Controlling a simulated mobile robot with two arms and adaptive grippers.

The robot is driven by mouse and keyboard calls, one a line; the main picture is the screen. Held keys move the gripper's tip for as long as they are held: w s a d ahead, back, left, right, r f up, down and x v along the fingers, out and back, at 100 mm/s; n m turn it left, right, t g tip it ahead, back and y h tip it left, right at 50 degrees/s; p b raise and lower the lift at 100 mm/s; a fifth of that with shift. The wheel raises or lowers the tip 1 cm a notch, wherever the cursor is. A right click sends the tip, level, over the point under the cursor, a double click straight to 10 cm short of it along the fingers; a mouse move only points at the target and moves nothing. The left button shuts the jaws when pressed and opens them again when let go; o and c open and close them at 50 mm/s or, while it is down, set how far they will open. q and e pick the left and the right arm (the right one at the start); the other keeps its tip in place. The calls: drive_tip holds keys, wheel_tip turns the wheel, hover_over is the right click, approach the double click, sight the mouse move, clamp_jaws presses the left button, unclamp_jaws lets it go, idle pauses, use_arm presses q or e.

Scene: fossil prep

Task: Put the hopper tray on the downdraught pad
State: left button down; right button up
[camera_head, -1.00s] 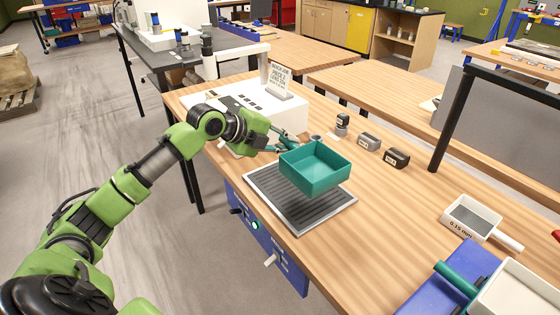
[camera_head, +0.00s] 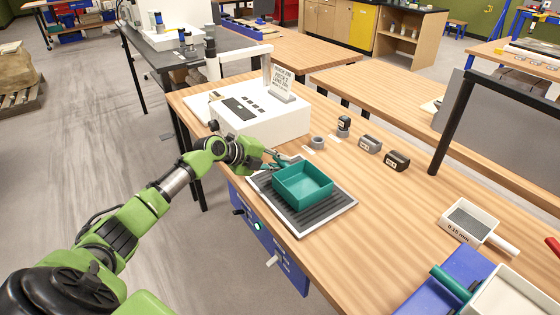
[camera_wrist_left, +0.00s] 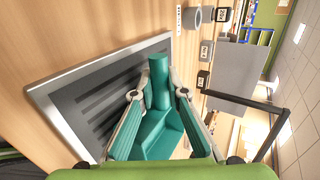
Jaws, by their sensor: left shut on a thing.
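The hopper tray (camera_head: 302,188) is an open teal box, level, over the middle of the downdraught pad (camera_head: 342,205). It sits on the pad or very close above it; I cannot tell which. The pad is a dark slatted panel with a pale metal rim, and shows in the left wrist view (camera_wrist_left: 75,105). My left gripper (camera_head: 273,163) is shut on the tray's left, far side. In the left wrist view my fingers (camera_wrist_left: 160,100) close on a teal part of the tray (camera_wrist_left: 160,135). My right gripper is not in view.
A white box with a sign (camera_head: 262,115) stands behind the pad. A small grey ring (camera_head: 318,142) and dark labelled blocks (camera_head: 397,160) lie to the right. The wood between is clear.

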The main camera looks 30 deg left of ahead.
use_arm(q)
drive_tip(key=c, duration=2.3)
unclamp_jaws()
drive_tip(key=b+v, duration=0.2)
drive_tip(key=v, duration=0.8)
drive_tip(key=shift+s+f, duration=0.1)
drive_tip(key=shift+s, duration=0.05)
drive_tip(key=shift+b+v, duration=0.35)
drive_tip(key=shift+v, duration=0.6)
drive_tip(key=shift+d, duration=0.1)
